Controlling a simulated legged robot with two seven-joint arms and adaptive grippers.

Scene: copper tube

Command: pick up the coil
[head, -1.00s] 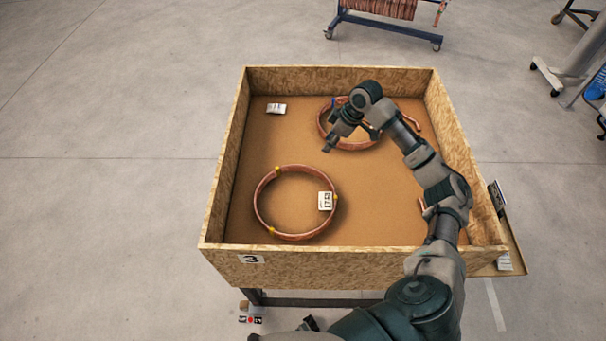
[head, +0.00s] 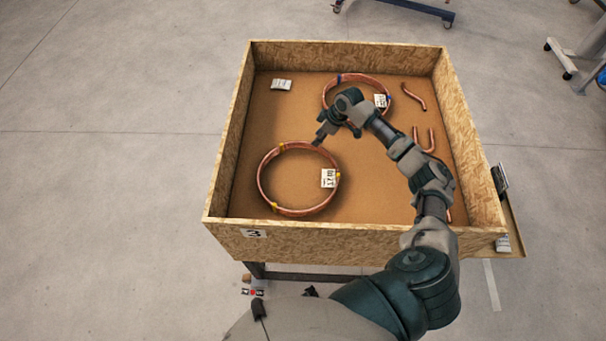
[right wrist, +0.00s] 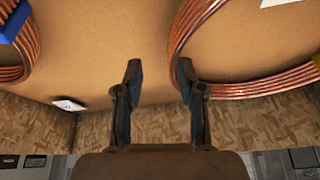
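A copper coil with yellow ties (head: 262,186) and a white label lies flat in the front left part of the wooden box. A second copper coil with blue ties (head: 327,96) lies at the back, partly hidden by my right arm. My right gripper (head: 321,138) is at the back right rim of the yellow-tied coil. In the right wrist view my right gripper (right wrist: 158,72) is open and empty, with one coil (right wrist: 184,38) close beside its right finger. The blue-tied coil (right wrist: 27,48) shows at the left edge there. My left gripper is not in view.
The wooden box (head: 340,236) has raised walls on all sides. Bent copper pieces (head: 414,96) lie at its right, and a white packet (head: 281,84) at its back left.

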